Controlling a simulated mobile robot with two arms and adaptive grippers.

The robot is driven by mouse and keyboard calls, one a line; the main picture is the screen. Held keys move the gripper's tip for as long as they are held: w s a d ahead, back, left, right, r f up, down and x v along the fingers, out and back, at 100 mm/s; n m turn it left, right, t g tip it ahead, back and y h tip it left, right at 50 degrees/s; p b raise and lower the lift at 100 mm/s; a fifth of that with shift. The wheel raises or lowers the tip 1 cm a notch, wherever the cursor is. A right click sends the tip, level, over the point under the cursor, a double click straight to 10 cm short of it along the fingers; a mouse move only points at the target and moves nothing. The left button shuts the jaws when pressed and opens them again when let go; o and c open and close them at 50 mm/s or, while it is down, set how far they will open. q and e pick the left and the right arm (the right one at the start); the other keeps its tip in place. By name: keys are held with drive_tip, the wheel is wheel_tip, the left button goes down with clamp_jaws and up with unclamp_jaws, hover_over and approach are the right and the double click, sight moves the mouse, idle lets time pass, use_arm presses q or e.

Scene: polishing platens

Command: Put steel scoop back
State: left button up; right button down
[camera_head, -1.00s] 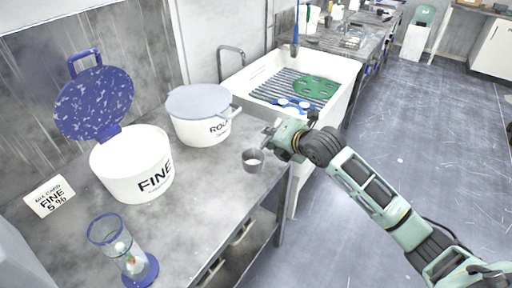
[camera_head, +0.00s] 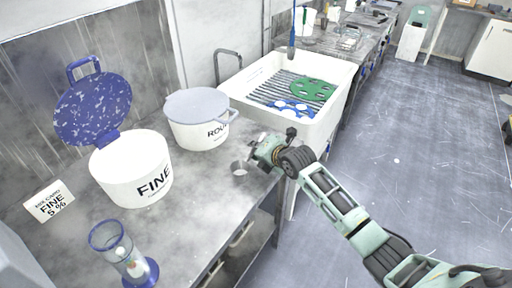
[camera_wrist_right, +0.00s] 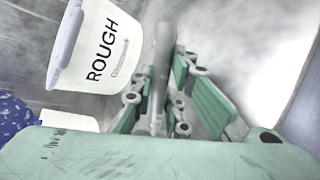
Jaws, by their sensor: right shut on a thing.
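The steel scoop (camera_head: 239,168) is a small grey cup at the right part of the grey bench, in front of the ROUGH tub. My right gripper (camera_head: 257,154) is shut on the scoop's handle, just right of the cup. In the right wrist view the thin grey handle (camera_wrist_right: 161,75) runs between the green finger pads of the gripper (camera_wrist_right: 165,95). Whether the cup touches the bench cannot be told. The left gripper is not in view.
The lidded white ROUGH tub (camera_head: 200,130) stands close behind the scoop. The FINE tub (camera_head: 130,172) stands open, its blue lid (camera_head: 93,108) raised. A clear blue-rimmed cylinder (camera_head: 120,252) and a card (camera_head: 49,200) are at left. A white sink (camera_head: 322,127) is behind right.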

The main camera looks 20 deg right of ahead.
drive_tip(key=c, duration=1.7)
unclamp_jaws()
drive_tip(key=shift+r, duration=0.1)
drive_tip(key=b+v, duration=0.1)
drive_tip(key=v, duration=1.1)
